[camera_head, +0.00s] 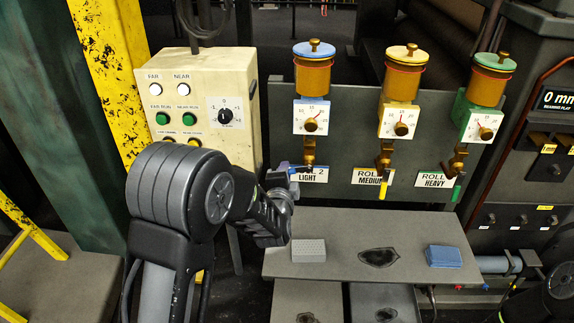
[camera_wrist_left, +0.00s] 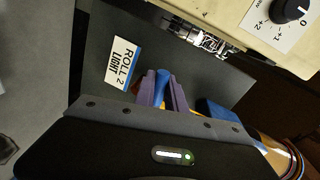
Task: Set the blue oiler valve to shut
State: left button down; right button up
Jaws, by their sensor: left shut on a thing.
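The blue oiler (camera_head: 313,72) has a blue lid, an amber cup and a white dial, with a brass valve (camera_head: 308,153) below it, above a "LIGHT" label. My left gripper (camera_head: 287,174) is at this valve, just left of the brass body. In the left wrist view, the purple fingers (camera_wrist_left: 163,93) are shut on the blue valve handle (camera_wrist_left: 162,84), whose rounded end shows between them. The fingers hide most of the handle, so its exact angle is hard to tell. Only part of my right arm shows at the lower right; its gripper is out of view.
The yellow oiler (camera_head: 402,75) and green oiler (camera_head: 486,80) stand to the right, their yellow (camera_head: 384,190) and green (camera_head: 458,189) handles hanging downward. A cream control box (camera_head: 205,100) is close on the left. A grey shelf (camera_head: 340,262) below carries a grey block and a blue cloth-like block.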

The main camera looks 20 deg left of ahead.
pick_arm(q)
jog(key=shift+r+m+y+p, duration=0.3)
jog(key=shift+r+m+p, duration=0.35)
jog(key=shift+m+p, duration=0.35)
jog(key=c, duration=1.4)
grip_release()
jog(key=v, duration=0.7)
jog(key=shift+s+d, duration=0.1)
jog(key=shift+s, duration=0.25)
